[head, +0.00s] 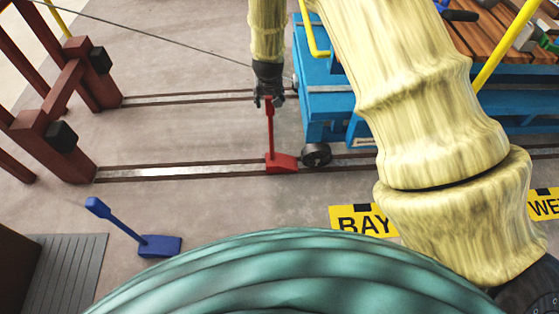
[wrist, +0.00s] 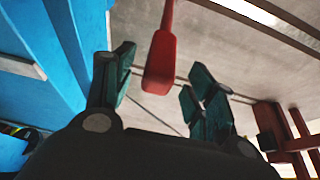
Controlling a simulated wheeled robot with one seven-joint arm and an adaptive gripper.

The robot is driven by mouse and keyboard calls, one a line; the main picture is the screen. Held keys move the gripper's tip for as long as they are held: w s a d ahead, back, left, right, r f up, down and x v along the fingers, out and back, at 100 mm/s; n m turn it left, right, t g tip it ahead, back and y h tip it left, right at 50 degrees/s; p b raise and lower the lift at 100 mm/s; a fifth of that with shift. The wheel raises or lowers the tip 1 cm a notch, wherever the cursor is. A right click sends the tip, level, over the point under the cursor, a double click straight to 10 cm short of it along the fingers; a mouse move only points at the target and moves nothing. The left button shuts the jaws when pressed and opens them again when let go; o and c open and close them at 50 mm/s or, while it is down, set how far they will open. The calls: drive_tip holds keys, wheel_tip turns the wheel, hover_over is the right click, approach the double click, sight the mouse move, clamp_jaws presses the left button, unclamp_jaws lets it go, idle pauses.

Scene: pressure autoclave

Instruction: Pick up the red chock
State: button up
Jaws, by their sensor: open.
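The red chock (head: 282,163) sits on the near floor rail, against the front wheel of the blue cart. Its red handle stands upright from the block, and its top end is at my gripper (head: 268,100). In the wrist view the red handle (wrist: 160,62) shows between the two dark green fingers of my gripper (wrist: 163,82). The fingers are open, one to each side, with a visible gap on both sides of the handle. The block itself is outside the wrist view.
The blue cart (head: 325,112) with a wooden deck stands on the rails at right. A blue chock (head: 160,246) with a slanted handle lies on the floor at lower left. Red-brown posts with black buffers (head: 62,137) stand at left. A thin cable (head: 150,40) crosses the upper left.

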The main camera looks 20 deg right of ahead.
drive_tip(key=x, duration=0.3)
drive_tip(key=shift+b, duration=0.35)
clamp_jaws()
